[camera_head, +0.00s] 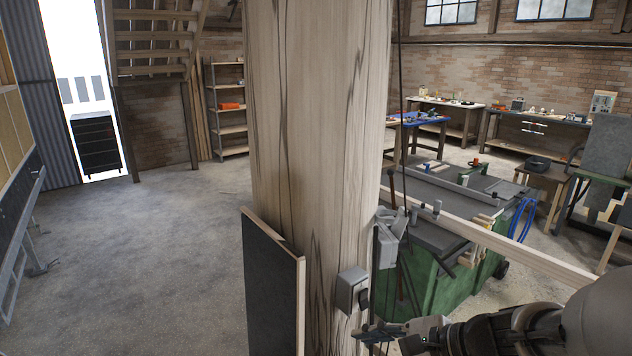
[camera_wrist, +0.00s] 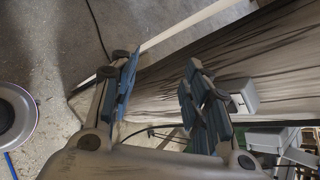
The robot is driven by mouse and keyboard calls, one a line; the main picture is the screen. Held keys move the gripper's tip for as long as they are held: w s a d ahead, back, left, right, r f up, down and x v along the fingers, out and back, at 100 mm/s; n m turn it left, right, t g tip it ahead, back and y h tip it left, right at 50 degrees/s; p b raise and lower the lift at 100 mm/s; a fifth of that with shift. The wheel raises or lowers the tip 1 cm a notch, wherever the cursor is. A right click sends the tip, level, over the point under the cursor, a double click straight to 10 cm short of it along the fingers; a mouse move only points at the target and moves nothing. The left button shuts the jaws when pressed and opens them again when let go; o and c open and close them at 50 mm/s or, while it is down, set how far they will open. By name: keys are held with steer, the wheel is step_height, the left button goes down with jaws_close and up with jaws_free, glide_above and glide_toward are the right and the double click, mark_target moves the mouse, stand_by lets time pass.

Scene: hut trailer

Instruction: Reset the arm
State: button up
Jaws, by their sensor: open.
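My gripper (camera_head: 385,333) shows at the lower right of the head view, in front of the lower part of a thick wooden post (camera_head: 318,130). My arm comes in from the right edge. In the wrist view my gripper (camera_wrist: 160,95) has its two blue-padded fingers apart, with nothing between them. The wooden post also shows in the wrist view (camera_wrist: 240,62), beyond the fingers and to the right. I cannot tell how far the fingertips are from the post.
A grey box (camera_head: 352,290) is fixed on the post, near my gripper. A dark board (camera_head: 272,285) leans at its left. A green machine (camera_head: 450,265) stands behind my arm, with a long wooden beam (camera_head: 500,245) across it. Open concrete floor (camera_head: 150,260) lies left.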

steer(key=s+a+n+g+h+b, duration=0.2)
steer(key=s+n+g+h, duration=0.15)
steer(key=s+n, duration=0.75)
steer(key=s+d+n+t+h+b, duration=0.1)
steer(key=s+d+n+t+h, duration=0.1)
steer(key=s+d+n+h, duration=0.3)
steer(key=shift+s+d+n+t, duration=0.35)
steer(key=shift+s+d+n, duration=0.15)
steer(key=shift+s+n, duration=0.55)
steer(key=shift+w, duration=0.25)
steer(key=shift+c, duration=1.2)
steer(key=shift+d, duration=0.15)
